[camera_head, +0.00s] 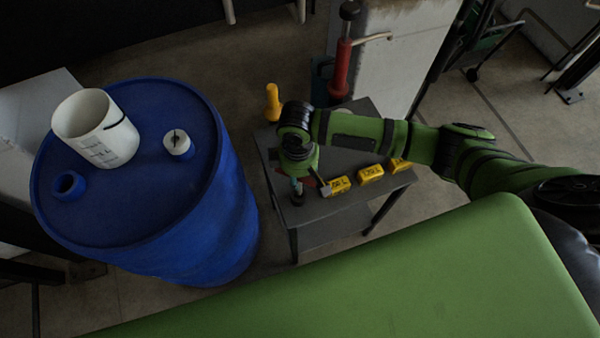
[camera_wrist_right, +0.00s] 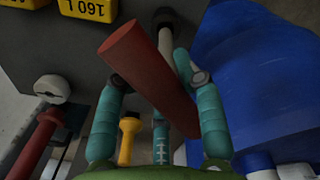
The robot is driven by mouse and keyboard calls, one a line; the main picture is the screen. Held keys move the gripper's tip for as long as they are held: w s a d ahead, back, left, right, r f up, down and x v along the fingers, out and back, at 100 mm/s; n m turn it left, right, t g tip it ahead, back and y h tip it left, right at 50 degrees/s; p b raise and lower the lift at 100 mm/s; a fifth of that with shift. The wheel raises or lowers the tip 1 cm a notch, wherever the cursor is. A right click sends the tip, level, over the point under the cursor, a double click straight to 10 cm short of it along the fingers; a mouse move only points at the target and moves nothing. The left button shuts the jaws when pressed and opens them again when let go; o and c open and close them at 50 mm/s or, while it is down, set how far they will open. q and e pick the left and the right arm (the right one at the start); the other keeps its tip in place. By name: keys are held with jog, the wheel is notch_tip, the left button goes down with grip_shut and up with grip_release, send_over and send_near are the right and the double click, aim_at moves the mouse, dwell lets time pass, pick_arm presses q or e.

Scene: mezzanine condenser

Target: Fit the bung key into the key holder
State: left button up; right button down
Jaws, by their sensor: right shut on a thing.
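My right gripper (camera_head: 297,186) is low over the small dark table, beside the blue drum. In the wrist view its teal fingers (camera_wrist_right: 163,105) are closed around a tool with a thick red handle (camera_wrist_right: 148,72) and a pale grey bar (camera_wrist_right: 166,42), which I take for the bung key. The red handle lies slanted across the fingers. In the head view the arm hides most of the tool; small red and grey parts show by the fingers. I cannot pick out the key holder for certain. My left gripper is not in view.
The blue drum (camera_head: 225,200) carries a white beaker (camera_head: 95,128), a blue ring (camera_head: 69,185) and a white cap (camera_head: 177,142). A yellow handle-like object (camera_head: 272,103) and a red cylinder (camera_head: 340,70) stand behind.

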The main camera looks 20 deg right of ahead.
aim_at(300, 184)
jog(key=shift+f+b, duration=1)
jog(key=shift+f, duration=1.2)
jog(key=c, duration=0.7)
grip_release()
notch_tip(300, 184, up, 12)
jog(key=shift+w+a, duration=0.1)
